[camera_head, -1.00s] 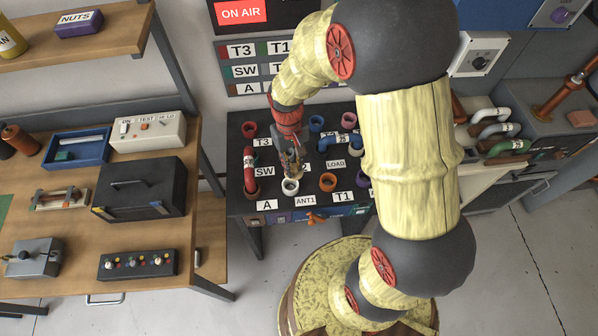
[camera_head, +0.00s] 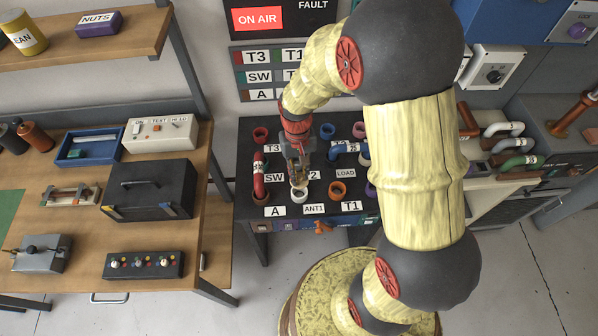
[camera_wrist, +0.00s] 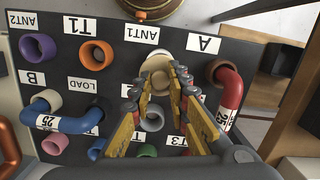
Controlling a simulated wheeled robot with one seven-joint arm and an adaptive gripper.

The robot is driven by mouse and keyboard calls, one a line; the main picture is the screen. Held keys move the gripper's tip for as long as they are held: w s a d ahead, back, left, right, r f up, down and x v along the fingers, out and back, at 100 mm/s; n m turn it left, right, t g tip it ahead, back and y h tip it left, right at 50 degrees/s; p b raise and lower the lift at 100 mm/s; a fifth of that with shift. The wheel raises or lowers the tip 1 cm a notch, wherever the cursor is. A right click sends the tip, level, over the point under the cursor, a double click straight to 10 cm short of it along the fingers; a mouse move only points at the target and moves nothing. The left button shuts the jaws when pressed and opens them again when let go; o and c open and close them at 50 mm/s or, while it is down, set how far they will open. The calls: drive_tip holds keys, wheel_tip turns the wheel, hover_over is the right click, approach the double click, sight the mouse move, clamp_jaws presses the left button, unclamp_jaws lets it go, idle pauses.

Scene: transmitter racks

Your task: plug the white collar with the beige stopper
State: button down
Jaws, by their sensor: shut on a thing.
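The white collar (camera_head: 299,197) stands on the dark panel behind the ANT1 label. In the wrist view, part of its white rim (camera_wrist: 163,53) shows past the beige stopper (camera_wrist: 154,68). My gripper (camera_head: 299,182) is shut on the stopper, directly over the collar. The wrist view shows its fingertips (camera_wrist: 157,82) on either side of the stopper. The stopper overlaps the collar's mouth in that view. I cannot tell whether it is inside the collar or just above it.
A red bent pipe (camera_head: 259,178) stands left of the collar, and an orange collar (camera_head: 337,190) to its right. A blue bent pipe (camera_head: 346,151) lies behind. Several coloured collars crowd the panel (camera_head: 247,222). A workbench (camera_head: 205,180) stands at left.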

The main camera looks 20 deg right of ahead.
sight(299, 181)
drive_tip(key=shift+f+b, duration=1.15)
drive_tip(key=shift+f, duration=1.05)
drive_tip(key=shift+f+b, duration=0.45)
drive_tip(key=shift+f, duration=0.9)
idle(0.5)
drive_tip(key=c, duration=1.7)
unclamp_jaws()
drive_tip(key=shift+o, duration=0.3)
drive_tip(key=r, duration=0.4)
drive_tip(key=w+r, duration=0.1)
drive_tip(key=r, duration=0.7)
drive_tip(key=shift+w+d, duration=0.15)
drive_tip(key=shift+w, duration=0.05)
